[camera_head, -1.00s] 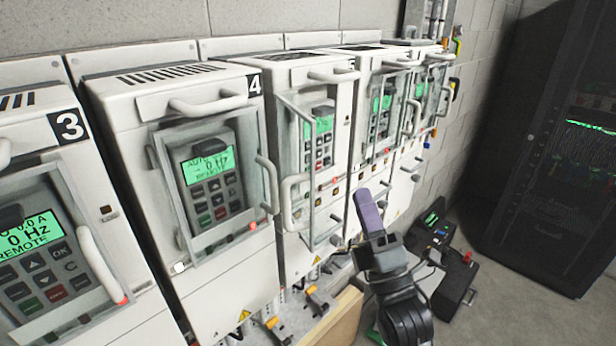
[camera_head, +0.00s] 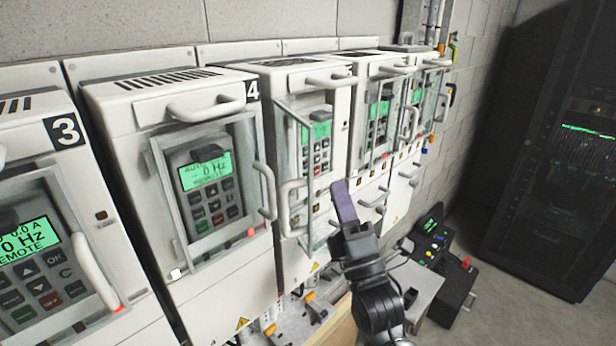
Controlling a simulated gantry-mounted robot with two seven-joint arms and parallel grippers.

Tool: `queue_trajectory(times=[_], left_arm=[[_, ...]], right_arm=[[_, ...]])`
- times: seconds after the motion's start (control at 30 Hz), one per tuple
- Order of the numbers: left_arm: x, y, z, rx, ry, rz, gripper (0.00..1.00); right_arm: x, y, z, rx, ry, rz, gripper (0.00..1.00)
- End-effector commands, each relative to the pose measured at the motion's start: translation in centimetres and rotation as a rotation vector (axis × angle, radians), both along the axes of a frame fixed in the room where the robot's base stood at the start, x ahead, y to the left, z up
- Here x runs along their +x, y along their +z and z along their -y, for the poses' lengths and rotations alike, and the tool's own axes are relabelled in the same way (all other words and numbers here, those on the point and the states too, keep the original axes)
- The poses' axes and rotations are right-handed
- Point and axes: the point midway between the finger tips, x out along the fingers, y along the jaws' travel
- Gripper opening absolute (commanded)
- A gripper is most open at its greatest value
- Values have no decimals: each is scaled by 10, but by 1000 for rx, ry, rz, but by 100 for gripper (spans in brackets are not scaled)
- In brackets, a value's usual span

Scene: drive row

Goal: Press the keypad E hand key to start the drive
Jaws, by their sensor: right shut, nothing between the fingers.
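Several white drive cabinets stand in a row, each with a keypad and a green screen. I cannot read a letter E on any keypad. The keypad of the cabinet right of number 4 (camera_head: 320,150) shows most of its keys, and its clear cover (camera_head: 292,185) seems swung open to the left. The keypad on drive 4 (camera_head: 210,186) is behind a closed clear cover. My right gripper (camera_head: 338,186), with purple fingers, is shut and empty. In the picture it is below and right of the uncovered keypad. Contact is not clear. My left gripper is not in view.
Drive 3's keypad (camera_head: 37,262) is at the left edge. Grey cover handles (camera_head: 265,190) stick out from the cabinets. A black box with coloured buttons (camera_head: 432,245) is at the lower right. A dark server rack (camera_head: 550,150) stands far right, with bare floor before it.

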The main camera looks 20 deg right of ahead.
Motion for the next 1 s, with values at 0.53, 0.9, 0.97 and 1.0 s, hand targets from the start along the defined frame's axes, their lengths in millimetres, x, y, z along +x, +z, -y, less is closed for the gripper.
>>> queue_trajectory(times=[0.53, 0.9, 0.97, 1.0], left_arm=[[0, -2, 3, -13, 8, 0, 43], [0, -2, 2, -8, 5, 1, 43], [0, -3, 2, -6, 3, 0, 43], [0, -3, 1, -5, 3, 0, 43]], right_arm=[[34, 0, -20, -1, 1, 0, 0], [34, 0, -20, -1, 1, 0, 0], [34, 0, -20, -1, 1, 0, 0], [34, 0, -20, -1, 1, 0, 0]])
